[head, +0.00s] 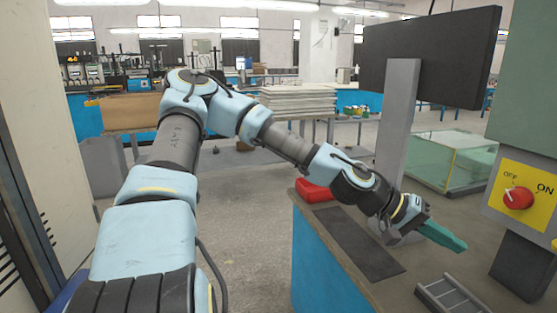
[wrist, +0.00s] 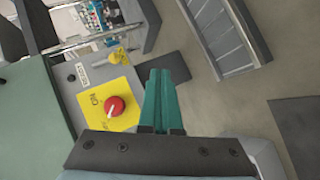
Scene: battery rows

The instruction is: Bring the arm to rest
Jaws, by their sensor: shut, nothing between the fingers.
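My arm reaches from the lower left of the head view over to the workbench at the right. My gripper (head: 458,243) has green fingers and is held above the bench, in front of the grey post. In the wrist view my gripper (wrist: 166,75) shows its two green fingers side by side and closed, with nothing between them. The wrist view looks over the bench, tilted, with a red knob on a yellow plate left of the fingers.
A red knob (head: 518,198) sits on a yellow ON/OFF plate (head: 532,183) at the right. A grey slotted tray (head: 440,292), a dark mat (head: 352,243) and a red bin (head: 313,192) are on the bench. A dark screen (head: 430,57) stands behind on a grey post (head: 396,130).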

